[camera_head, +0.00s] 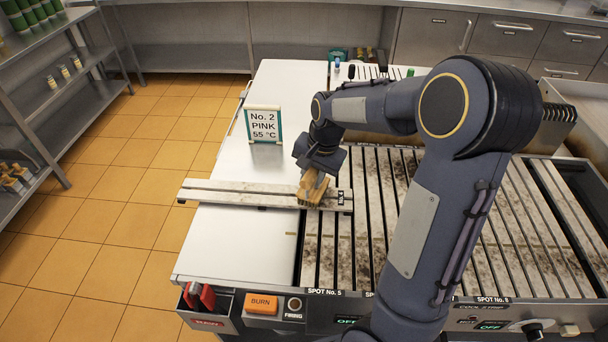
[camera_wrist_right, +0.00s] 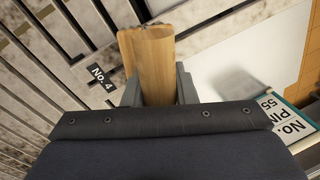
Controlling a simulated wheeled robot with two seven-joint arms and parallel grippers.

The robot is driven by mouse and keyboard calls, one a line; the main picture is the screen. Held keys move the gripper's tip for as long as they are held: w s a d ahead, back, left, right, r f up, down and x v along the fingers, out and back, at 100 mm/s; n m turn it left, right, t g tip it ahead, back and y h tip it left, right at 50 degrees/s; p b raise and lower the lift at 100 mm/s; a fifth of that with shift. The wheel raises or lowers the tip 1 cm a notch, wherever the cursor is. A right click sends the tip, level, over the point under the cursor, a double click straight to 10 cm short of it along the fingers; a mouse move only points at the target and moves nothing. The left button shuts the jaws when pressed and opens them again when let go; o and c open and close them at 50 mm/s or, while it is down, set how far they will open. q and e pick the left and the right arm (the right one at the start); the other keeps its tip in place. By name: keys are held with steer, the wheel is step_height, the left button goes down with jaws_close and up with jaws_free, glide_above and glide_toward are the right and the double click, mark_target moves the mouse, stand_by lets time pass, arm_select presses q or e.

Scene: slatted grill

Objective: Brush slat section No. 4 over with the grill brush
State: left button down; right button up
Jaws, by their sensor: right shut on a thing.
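Slat section No. 4 (camera_head: 235,192) is a pale, stained strip lying crosswise on the white top, its left end reaching past the left edge. Its black label is at its right end, by the grill; the label (camera_wrist_right: 103,77) also shows in the right wrist view. My right gripper (camera_head: 315,166) is shut on the wooden grill brush (camera_head: 311,190) and holds it down at the right part of the section. The brush handle (camera_wrist_right: 152,60) stands between the fingers in the wrist view. The bristle contact is too small to make out. My left gripper is not in view.
The slatted grill (camera_head: 372,230), with brown stains, fills the right side, partly hidden by my right arm. A sign reading No. 2 PINK 55 °C (camera_head: 263,124) stands on the white top behind the section. An orange BURN button (camera_head: 261,304) is on the front panel.

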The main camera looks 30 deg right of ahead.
mark_target(322, 187)
steer(key=shift+s+d+f, duration=0.1)
steer(key=shift+s+d, duration=0.9)
steer(key=shift+d, duration=0.3)
steer(key=shift+w+a+f, duration=0.1)
steer(key=shift+w+a, duration=0.4)
steer(key=shift+a, duration=0.2)
steer(key=shift+w+a, duration=0.45)
steer(key=shift+a, duration=0.25)
steer(key=shift+w+a+p, duration=0.5)
steer(key=shift+w+a, duration=0.1)
steer(key=shift+a, duration=0.3)
steer(key=shift+c, duration=0.4)
steer(key=shift+w+a+r+p, duration=0.1)
steer(key=shift+w+a+p, duration=0.25)
steer(key=shift+w+a, duration=0.7)
steer(key=shift+w+a+r+p, duration=0.1)
steer(key=shift+w+a+p, duration=0.2)
steer(key=shift+w+a, duration=0.95)
steer(key=shift+a, duration=0.3)
steer(key=shift+w+a, duration=0.25)
steer(key=shift+a, duration=0.25)
